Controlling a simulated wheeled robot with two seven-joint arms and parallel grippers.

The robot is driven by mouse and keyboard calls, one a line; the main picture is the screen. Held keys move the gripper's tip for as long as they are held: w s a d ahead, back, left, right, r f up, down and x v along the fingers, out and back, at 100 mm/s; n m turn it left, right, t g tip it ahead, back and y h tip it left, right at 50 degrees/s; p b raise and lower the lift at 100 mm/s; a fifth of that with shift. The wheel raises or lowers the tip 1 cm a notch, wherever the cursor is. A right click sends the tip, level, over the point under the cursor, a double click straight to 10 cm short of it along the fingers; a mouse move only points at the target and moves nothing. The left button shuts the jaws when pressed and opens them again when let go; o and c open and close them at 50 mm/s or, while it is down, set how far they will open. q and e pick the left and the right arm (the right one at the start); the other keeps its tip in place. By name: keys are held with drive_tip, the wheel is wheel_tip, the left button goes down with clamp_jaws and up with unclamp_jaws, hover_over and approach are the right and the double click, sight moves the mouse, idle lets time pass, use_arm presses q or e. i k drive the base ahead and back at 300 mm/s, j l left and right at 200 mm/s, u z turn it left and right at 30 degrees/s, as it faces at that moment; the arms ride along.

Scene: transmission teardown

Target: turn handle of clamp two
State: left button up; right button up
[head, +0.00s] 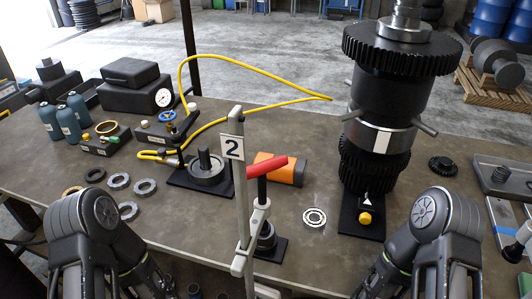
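Clamp two stands at the front edge of the table, in the lower middle of the head view. Its upright grey bar (241,205) carries a white plate with a black "2" (232,149). A red handle (266,167) sticks out to the right of the bar, tilted slightly upward at its right end. A grey screw part (258,214) hangs below the handle. My two arms show at the lower left and lower right, apart from the clamp. Both grippers are out of view.
A tall black gear assembly (378,100) stands right of the clamp on a black base. An orange box (279,168) lies behind the handle. A bearing ring (314,217) lies to the right. A yellow hose (222,57) loops behind. Several metal rings (145,187) lie at left.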

sight(259, 171)
drive_tip(key=k+j+z, duration=0.25)
drive_tip(key=j+z, duration=0.15)
drive_tip(key=k+j+z, duration=0.85)
drive_tip(key=i, duration=0.1)
